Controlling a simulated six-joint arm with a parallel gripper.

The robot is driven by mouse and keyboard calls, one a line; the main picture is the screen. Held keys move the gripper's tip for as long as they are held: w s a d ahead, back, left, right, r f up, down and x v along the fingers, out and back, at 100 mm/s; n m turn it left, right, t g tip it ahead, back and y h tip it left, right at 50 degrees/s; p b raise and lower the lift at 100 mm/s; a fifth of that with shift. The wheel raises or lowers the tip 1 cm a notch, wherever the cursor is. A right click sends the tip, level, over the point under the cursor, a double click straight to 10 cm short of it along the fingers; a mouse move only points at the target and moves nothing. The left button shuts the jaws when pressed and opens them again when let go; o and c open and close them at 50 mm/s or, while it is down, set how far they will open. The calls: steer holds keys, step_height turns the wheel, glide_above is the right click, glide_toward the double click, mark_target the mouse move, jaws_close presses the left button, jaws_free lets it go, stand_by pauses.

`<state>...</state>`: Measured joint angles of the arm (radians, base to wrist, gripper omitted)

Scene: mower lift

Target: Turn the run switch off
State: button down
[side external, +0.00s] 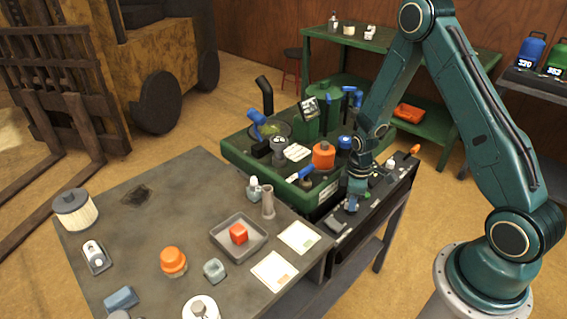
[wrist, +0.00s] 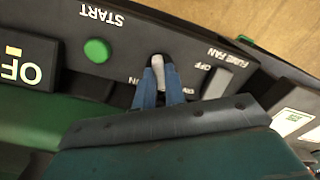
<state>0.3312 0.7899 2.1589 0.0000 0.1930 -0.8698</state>
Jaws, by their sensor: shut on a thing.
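The black control panel (side external: 376,213) stands at the table's right end, and it fills the upper part of the wrist view (wrist: 130,40). A small grey switch lever (wrist: 158,62), which I take as the run switch, stands between the green start button (wrist: 97,51) and the fume fan switch (wrist: 217,83). My gripper (wrist: 161,82), seen from the side at the panel (side external: 352,204), has its blue fingers shut on this lever. The fingers hide its lower part and some of the lettering beside it. I cannot tell its setting.
A green machine with an orange cap (side external: 323,155) stands just behind the panel, close to my arm. The grey table (side external: 150,215) holds a tray (side external: 218,235) with a red block, cards and bottles. A dark block lettered "OF" (wrist: 22,66) sits beside the start button.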

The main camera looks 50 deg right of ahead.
steer(key=c, duration=1.5)
jaws_free()
steer(key=shift+o, duration=0.2)
steer(key=shift+r, duration=0.15)
step_height(320, 180, up, 14)
steer(key=shift+f, duration=0.2)
